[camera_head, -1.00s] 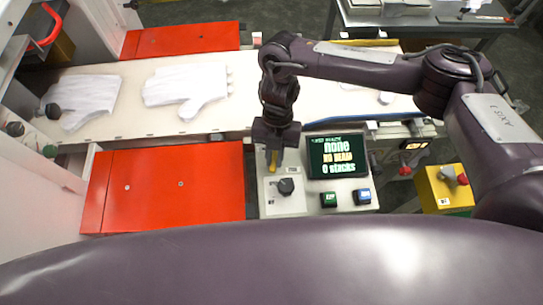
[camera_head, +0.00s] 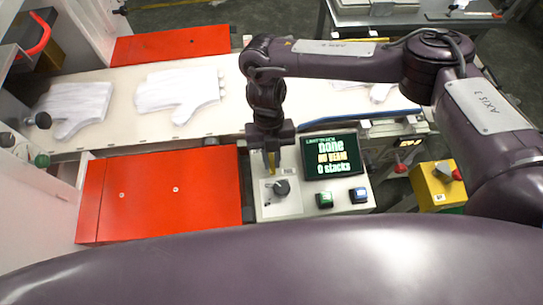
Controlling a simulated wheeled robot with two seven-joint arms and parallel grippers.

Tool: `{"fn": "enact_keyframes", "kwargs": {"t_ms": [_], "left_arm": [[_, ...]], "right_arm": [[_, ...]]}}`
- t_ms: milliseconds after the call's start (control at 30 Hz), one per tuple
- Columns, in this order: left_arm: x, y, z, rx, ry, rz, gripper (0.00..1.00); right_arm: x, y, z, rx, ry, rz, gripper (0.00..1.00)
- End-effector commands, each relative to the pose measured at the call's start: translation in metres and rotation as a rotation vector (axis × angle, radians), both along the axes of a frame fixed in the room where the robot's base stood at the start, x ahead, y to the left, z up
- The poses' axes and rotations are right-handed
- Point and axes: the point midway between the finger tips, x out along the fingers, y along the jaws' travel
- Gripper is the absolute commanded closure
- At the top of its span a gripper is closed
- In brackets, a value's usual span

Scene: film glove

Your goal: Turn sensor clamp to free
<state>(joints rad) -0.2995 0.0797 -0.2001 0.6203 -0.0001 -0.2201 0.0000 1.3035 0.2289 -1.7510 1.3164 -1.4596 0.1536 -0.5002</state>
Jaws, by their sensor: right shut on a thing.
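My right gripper (camera_head: 270,152) points down at the control panel's upper left, just left of the screen. It is shut on a small yellow part (camera_head: 270,164); the dark jaws hide most of it. I cannot tell for sure whether that part is the sensor clamp, or which way it is turned. A black knob (camera_head: 282,187) sits just below and right of the jaws on the grey panel (camera_head: 293,209). My left gripper is not in view.
White gloves (camera_head: 178,92) lie flat on the pale belt (camera_head: 120,80) behind. Red covers (camera_head: 160,195) flank the belt at left. A green button (camera_head: 324,201) and a blue button (camera_head: 359,195) sit below the screen. A yellow box (camera_head: 432,187) with a red knob stands right.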

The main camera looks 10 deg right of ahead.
Motion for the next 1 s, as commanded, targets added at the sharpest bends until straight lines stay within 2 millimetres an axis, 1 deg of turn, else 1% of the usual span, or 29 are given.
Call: {"fn": "enact_keyframes", "kwargs": {"t_ms": [33,167,400,500,567,900,1000], "left_arm": [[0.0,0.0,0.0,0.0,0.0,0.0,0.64],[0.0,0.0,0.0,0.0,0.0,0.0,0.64],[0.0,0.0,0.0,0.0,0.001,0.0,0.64],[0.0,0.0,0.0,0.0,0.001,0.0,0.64],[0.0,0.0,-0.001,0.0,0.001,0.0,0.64],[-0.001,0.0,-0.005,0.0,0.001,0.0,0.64],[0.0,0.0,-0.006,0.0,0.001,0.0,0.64]], "right_arm": [[0.0,0.0,0.0,-0.001,-0.001,0.003,0.82],[0.0,0.0,0.0,-0.001,0.0,0.001,0.65],[0.0,0.0,0.0,-0.001,0.0,0.0,0.64],[0.002,0.0,0.003,0.0,-0.001,0.0,0.64],[0.005,0.0,0.009,0.0,-0.004,0.001,0.64],[0.026,0.0,0.058,-0.001,-0.005,0.002,0.64],[0.029,0.0,0.067,-0.001,-0.003,0.002,0.64]]}}
